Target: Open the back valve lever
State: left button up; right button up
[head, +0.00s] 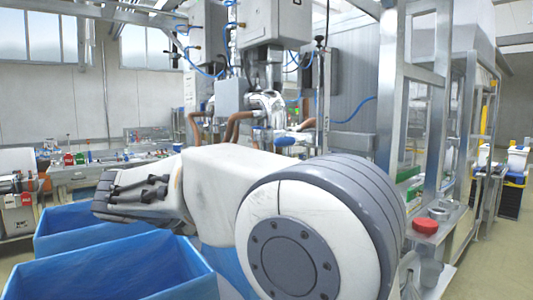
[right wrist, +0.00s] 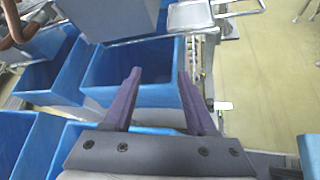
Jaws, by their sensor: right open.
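I cannot make out the back valve lever for certain in either view. In the head view, a machine (head: 272,35) with brown hoses (head: 236,124) and a small blue part (head: 285,141) stands behind my arm; whether that part is the lever is unclear. My right gripper (right wrist: 158,72) shows in the right wrist view, its two purple fingers apart and nothing between them. It is above a blue open box (right wrist: 145,70) and touches no lever that I can see. A large white arm link of mine covers the middle of the head view. My left gripper is not identifiable.
Blue boxes (head: 100,272) stand at the lower left. A metal frame (head: 392,100) rises at the right, with a red round knob (head: 425,226) on a ledge near it. In the right wrist view, a metal tray (right wrist: 188,16) lies beyond the box, with open floor (right wrist: 270,75) at right.

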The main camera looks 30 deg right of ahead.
aim_at(286, 141)
jog(key=w+d+r+g+h, duration=0.1)
jog(key=d+r+h, duration=0.25)
jog(key=r, duration=0.45)
jog(key=w+d+r+g+h, duration=0.1)
jog(key=d+r+g+h, duration=0.2)
jog(key=r, duration=0.4)
jog(key=shift+m+t, duration=0.3)
jog(key=shift+t, duration=0.5)
jog(key=d+p, duration=0.1)
jog(key=d, duration=0.4)
jog(key=d+p, duration=0.1)
jog(key=d, duration=0.4)
jog(key=shift+w+d, duration=0.2)
jog(key=shift+d, duration=0.15)
grip_shut()
